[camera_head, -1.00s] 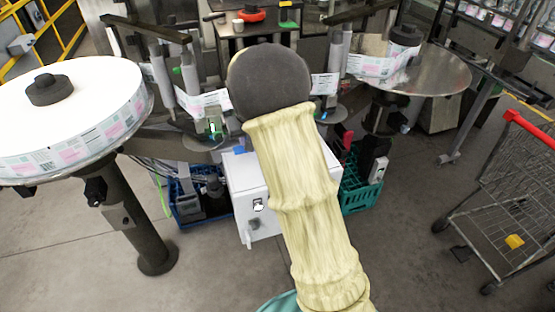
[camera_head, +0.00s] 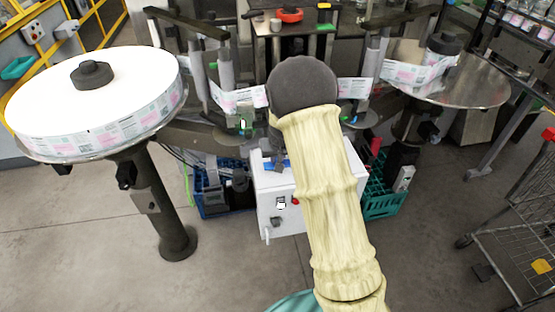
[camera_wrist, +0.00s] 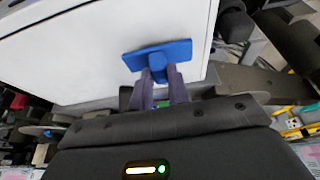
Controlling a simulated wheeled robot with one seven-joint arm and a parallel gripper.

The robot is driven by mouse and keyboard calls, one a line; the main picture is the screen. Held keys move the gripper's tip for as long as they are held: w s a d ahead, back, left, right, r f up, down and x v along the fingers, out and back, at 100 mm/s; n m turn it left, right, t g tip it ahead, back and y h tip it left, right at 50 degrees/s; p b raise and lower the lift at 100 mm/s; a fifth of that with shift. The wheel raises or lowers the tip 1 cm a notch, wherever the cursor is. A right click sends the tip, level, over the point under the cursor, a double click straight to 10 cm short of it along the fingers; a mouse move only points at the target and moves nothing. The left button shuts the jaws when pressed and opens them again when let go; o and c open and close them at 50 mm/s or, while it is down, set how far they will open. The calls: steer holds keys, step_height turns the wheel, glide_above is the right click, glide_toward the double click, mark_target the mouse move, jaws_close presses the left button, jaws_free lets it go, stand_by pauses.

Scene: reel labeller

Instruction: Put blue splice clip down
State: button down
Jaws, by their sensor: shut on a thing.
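The blue splice clip (camera_wrist: 158,56) shows in the wrist view as a flat blue bar with a short stem. My gripper (camera_wrist: 161,76) is shut on its stem. The clip is over or against the near edge of the white box top (camera_wrist: 100,40); I cannot tell whether it touches. In the head view the blue clip (camera_head: 285,164) shows at the top of the white box (camera_head: 285,205), left of my sleeve. My gripper (camera_head: 277,163) is there, partly hidden by my arm.
A blue crate (camera_head: 208,207) stands left of the white box and a teal crate (camera_head: 385,197) right of it. A large label reel (camera_head: 100,95) is at left. A steel disc table (camera_head: 475,85) and a wire cart (camera_head: 520,220) are at right.

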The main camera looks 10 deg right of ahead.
steer(key=shift+f, duration=0.9)
steer(key=c, duration=1.3)
jaws_free()
steer(key=shift+c, duration=0.2)
steer(key=shift+s+r, duration=0.1)
steer(key=shift+r, duration=0.35)
steer(key=b+v, duration=0.1)
steer(key=v, duration=1)
steer(key=shift+s, duration=0.2)
